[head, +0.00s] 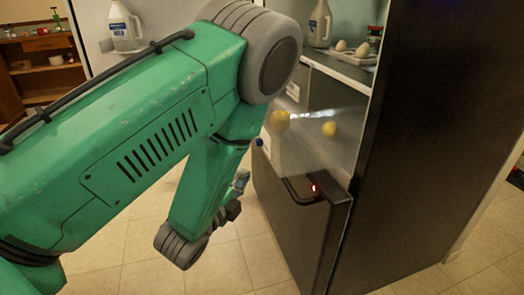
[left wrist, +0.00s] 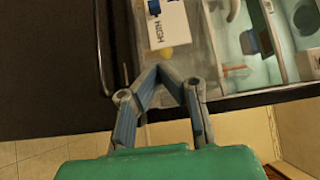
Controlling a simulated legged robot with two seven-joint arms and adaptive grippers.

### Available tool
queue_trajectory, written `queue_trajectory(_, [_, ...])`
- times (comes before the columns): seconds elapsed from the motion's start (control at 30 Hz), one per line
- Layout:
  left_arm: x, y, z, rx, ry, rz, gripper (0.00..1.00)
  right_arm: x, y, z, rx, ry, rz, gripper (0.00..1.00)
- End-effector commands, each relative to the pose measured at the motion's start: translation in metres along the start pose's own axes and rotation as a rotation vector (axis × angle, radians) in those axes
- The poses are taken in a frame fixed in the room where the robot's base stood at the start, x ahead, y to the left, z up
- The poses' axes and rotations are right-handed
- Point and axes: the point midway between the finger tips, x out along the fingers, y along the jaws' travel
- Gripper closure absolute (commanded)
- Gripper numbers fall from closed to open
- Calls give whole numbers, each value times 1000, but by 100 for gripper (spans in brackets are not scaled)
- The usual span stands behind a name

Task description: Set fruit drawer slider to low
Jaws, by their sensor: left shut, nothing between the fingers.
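The see-through fruit drawer (head: 345,158) is in the fridge in the head view, with yellow fruits (head: 330,129) showing. In the left wrist view a white panel marked HIGH (left wrist: 168,28) lies ahead of my fingers. A small blue piece (left wrist: 153,7), perhaps the slider, sits at its upper edge; its setting is not readable. My left gripper (left wrist: 160,72) is shut and empty, its fingertips just below the panel in that view. I cannot tell if they touch anything. In the head view the left gripper (head: 238,190) is partly hidden by my forearm. My right gripper is not in view.
A dark lower front with a handle (head: 305,192) and the fridge's dark side (head: 430,130) stand close by. Eggs (head: 341,46) and a milk jug (head: 319,24) sit on the shelf above. Another jug (head: 124,26) is in the door. Tiled floor is clear below.

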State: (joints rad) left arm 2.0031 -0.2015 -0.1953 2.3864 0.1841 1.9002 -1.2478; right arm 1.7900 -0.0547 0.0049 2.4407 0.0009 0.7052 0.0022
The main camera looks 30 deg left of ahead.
Motion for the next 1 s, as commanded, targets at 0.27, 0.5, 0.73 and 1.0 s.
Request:
queue_trajectory(0.27, [28, 0, 0, -3, 0, -4, 100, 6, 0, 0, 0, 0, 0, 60])
queue_trajectory(0.5, [80, 1, 0, -4, -1, -5, 100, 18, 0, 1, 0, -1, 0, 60])
queue_trajectory(0.73, [115, 2, 15, -3, -3, -1, 100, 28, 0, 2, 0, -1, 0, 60])
queue_trajectory(1.0, [128, 1, 28, -2, -1, 1, 100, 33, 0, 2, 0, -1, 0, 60])
